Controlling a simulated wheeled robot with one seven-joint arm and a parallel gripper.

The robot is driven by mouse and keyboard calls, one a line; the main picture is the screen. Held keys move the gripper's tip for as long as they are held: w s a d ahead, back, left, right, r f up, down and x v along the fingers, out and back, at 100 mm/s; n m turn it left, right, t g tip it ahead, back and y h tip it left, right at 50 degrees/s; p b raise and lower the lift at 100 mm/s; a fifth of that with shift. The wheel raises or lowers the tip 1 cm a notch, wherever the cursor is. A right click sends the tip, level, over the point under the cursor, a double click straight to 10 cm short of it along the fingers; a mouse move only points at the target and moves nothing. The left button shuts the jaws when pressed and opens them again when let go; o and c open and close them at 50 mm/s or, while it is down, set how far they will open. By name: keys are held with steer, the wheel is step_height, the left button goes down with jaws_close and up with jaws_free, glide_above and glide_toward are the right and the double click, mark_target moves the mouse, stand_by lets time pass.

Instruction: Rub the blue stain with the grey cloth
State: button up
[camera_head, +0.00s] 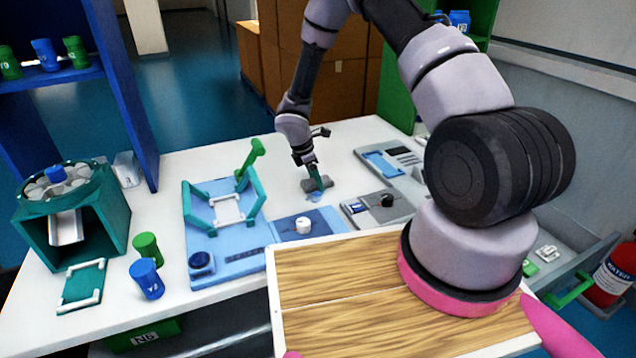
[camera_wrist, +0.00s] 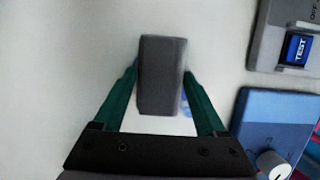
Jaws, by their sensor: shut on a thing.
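My gripper (camera_head: 314,172) is shut on the grey cloth (camera_head: 318,184), which lies low at the white table top. In the wrist view the cloth (camera_wrist: 161,75) is a dark grey block between the two green fingers of my gripper (camera_wrist: 161,82). The blue stain (camera_head: 315,197) shows as a small light blue patch on the table just in front of the cloth. In the wrist view part of the stain (camera_wrist: 186,105) shows at the cloth's right edge; the rest is hidden under the cloth or finger. I cannot tell whether the cloth touches the table.
A blue panel with a white knob (camera_head: 303,225) stands close in front of the cloth. A grey panel with a black knob (camera_head: 387,200) is to its right. A blue board with a green-handled frame (camera_head: 226,210) is to the left. The table behind the cloth is clear.

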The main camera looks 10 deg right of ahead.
mark_target(316, 195)
steer(key=shift+w+a, duration=0.25)
steer(key=shift+w, duration=0.8)
steer(key=shift+w+a, duration=0.25)
steer(key=shift+w, duration=0.8)
steer(key=shift+s+d, duration=0.4)
steer(key=shift+s, duration=1.6)
steer(key=shift+s+d, duration=0.45)
steer(key=shift+s, duration=1.55)
steer(key=shift+s+d, duration=0.4)
steer(key=shift+s, duration=1.6)
steer(key=shift+s+a+r, duration=0.1)
steer(key=shift+a, duration=1.1)
steer(key=shift+w+a, duration=0.2)
steer(key=shift+w, duration=0.8)
steer(key=shift+w+a, duration=0.2)
steer(key=shift+w, duration=0.75)
steer(key=shift+w+a, duration=0.25)
steer(key=shift+w, duration=1.05)
steer(key=shift+w+a, duration=0.3)
steer(key=shift+w, duration=1)
steer(key=shift+w+a, duration=0.25)
steer(key=shift+w, duration=1.05)
steer(key=shift+s+d, duration=0.2)
steer(key=shift+s, duration=0.8)
steer(key=shift+s+d, duration=0.2)
steer(key=shift+s, duration=0.75)
steer(key=shift+s+d, duration=0.2)
steer(key=shift+s, duration=0.85)
steer(key=shift+s+d, duration=0.2)
steer(key=shift+s, duration=0.8)
